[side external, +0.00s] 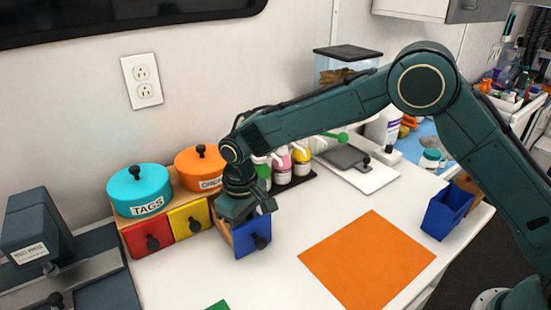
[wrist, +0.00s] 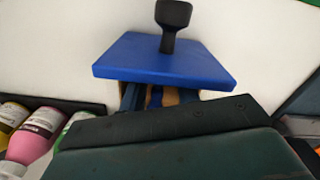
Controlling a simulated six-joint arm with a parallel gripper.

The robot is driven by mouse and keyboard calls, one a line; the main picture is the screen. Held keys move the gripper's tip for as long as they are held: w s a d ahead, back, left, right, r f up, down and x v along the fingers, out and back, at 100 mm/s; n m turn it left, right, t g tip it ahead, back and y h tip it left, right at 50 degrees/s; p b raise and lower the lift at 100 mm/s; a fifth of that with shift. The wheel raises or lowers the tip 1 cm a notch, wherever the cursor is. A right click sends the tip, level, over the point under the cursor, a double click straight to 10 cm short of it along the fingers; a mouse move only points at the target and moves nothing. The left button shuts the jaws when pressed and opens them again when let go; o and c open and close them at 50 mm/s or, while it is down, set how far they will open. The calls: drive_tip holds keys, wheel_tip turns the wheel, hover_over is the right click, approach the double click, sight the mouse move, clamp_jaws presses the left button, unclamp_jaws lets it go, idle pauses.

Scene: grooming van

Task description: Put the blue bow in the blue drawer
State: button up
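The blue drawer (side external: 252,237) is pulled out of the small wooden cabinet, its black knob facing the front. In the wrist view its blue front (wrist: 165,60) and black knob stand just beyond my gripper. My gripper (side external: 243,212) is pointed down over the open drawer, close to its top. Its fingertips are hidden, so its opening does not show. A small bit of blue (wrist: 156,96) shows inside the drawer, beside tan wood; it may be the blue bow, but most of it is hidden behind my gripper.
A red drawer (side external: 149,237) and a yellow drawer (side external: 189,220) are shut to the left. Turquoise (side external: 139,190) and orange (side external: 199,167) tins stand on top. Bottles (side external: 301,162) stand behind. An orange mat (side external: 367,262) and a blue bin (side external: 447,211) lie to the right.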

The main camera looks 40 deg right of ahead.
drive_tip(key=shift+r, duration=0.1)
wheel_tip(320, 180, up, 12)
idle(0.9)
idle(0.4)
